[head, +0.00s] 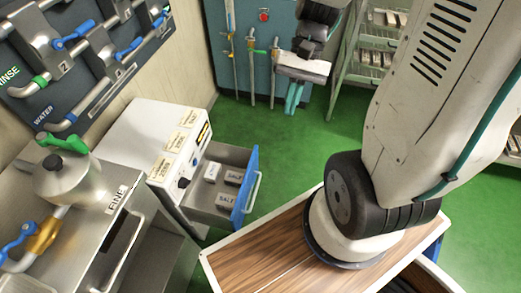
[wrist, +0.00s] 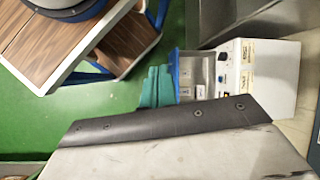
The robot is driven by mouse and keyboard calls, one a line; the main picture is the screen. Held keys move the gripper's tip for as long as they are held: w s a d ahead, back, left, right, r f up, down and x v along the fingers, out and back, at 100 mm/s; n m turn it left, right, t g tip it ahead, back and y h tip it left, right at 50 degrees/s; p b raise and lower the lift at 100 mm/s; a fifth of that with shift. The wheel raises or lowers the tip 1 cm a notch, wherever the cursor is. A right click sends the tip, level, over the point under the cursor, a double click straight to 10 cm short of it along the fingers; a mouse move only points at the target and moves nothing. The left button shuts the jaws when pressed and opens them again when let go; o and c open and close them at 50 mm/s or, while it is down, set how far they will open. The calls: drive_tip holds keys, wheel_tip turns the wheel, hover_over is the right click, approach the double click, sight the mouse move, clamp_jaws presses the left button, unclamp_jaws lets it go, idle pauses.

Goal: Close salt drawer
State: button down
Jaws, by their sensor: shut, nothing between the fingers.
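The salt drawer (head: 246,190) stands pulled out from a white cabinet (head: 152,140), with a blue front and a pale bar handle on its outer face. Grey blocks labelled SALT (head: 228,200) and a white block (head: 212,172) lie inside it. In the wrist view the drawer (wrist: 194,72) shows beyond my fingers, its near part hidden by the gripper body. My gripper (head: 292,98) has teal fingers, shut and empty. It hangs behind and to the right of the drawer in the head view, apart from it. The fingers also show in the wrist view (wrist: 156,86).
A steel unit with a kettle (head: 62,178) stands at the left, below a wall panel of pipes and blue handles (head: 85,40). A teal panel with valves (head: 240,50) and a shelf rack (head: 375,60) stand at the back. Green floor (head: 300,145) is clear around the drawer.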

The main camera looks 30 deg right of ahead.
drive_tip(key=w+d+f+m+t+y, duration=0.1)
drive_tip(key=w+d+f+m+t, duration=0.2)
drive_tip(key=f+m, duration=0.7)
drive_tip(key=w+d+f+m+t+y, duration=0.1)
drive_tip(key=w+d+f+m+t, duration=0.2)
drive_tip(key=f, duration=1.2)
drive_tip(key=w+d+f+m+t+y, duration=0.1)
drive_tip(key=w+d+f+m+t, duration=0.2)
drive_tip(key=f+m, duration=0.7)
drive_tip(key=n+t+h, duration=0.1)
drive_tip(key=n+h, duration=0.1)
approach(256, 155)
wheel_tip(256, 155, down, 5)
drive_tip(key=shift+w+a+r, duration=0.25)
drive_tip(key=shift+w+a, duration=1.15)
drive_tip(key=shift+w, duration=0.1)
